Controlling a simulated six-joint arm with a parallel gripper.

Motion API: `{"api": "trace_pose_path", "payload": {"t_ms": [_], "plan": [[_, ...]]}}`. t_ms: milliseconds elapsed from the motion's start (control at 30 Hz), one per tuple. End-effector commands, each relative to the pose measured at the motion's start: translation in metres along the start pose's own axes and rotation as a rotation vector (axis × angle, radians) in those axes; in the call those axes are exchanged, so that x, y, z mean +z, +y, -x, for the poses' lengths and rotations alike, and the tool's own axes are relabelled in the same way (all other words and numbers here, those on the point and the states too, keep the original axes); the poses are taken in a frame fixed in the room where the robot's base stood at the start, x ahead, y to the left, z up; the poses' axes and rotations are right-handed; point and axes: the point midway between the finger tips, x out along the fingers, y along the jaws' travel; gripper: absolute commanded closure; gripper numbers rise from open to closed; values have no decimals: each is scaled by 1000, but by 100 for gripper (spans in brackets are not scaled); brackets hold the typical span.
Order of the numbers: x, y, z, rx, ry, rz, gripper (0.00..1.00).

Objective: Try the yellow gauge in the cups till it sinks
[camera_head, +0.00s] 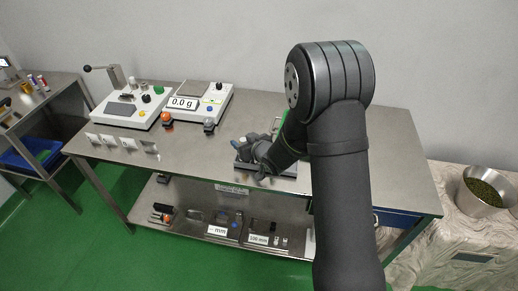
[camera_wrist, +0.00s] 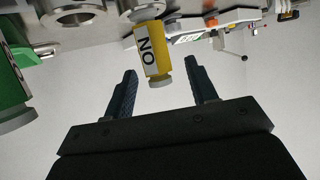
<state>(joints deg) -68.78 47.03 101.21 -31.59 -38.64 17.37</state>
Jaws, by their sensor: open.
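The yellow gauge (camera_wrist: 152,48) shows in the wrist view with a "NO" label and a grey end. Its other end meets a metal ring-shaped cup (camera_wrist: 140,12); how deep it sits in it I cannot tell. Another metal cup (camera_wrist: 75,16) with a dark round opening is to its left. My gripper (camera_wrist: 161,70) is open, with one finger on each side of the gauge's grey end and a gap to both. In the head view my gripper (camera_head: 254,158) is low over a dark block on the bench, and my arm hides most of the cups and the gauge.
A green piece (camera_wrist: 12,85) with a grey end stands close at the left of the wrist view. A scale reading 0.0 g (camera_head: 198,100) and a control box (camera_head: 132,104) stand at the bench's (camera_head: 385,160) back left. A metal bowl (camera_head: 480,195) is at the right.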

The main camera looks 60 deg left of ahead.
Motion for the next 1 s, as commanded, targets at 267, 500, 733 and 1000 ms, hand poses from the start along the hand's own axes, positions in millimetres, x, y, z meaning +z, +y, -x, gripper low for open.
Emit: {"api": "trace_pose_path", "payload": {"t_ms": [267, 500, 733, 1000], "plan": [[-1, 1, 64, 3, 1, 0, 48], [-1, 1, 114, 2, 2, 0, 48], [-1, 1, 142, 2, 1, 0, 48], [0, 0, 150, 0, 0, 0, 48]]}}
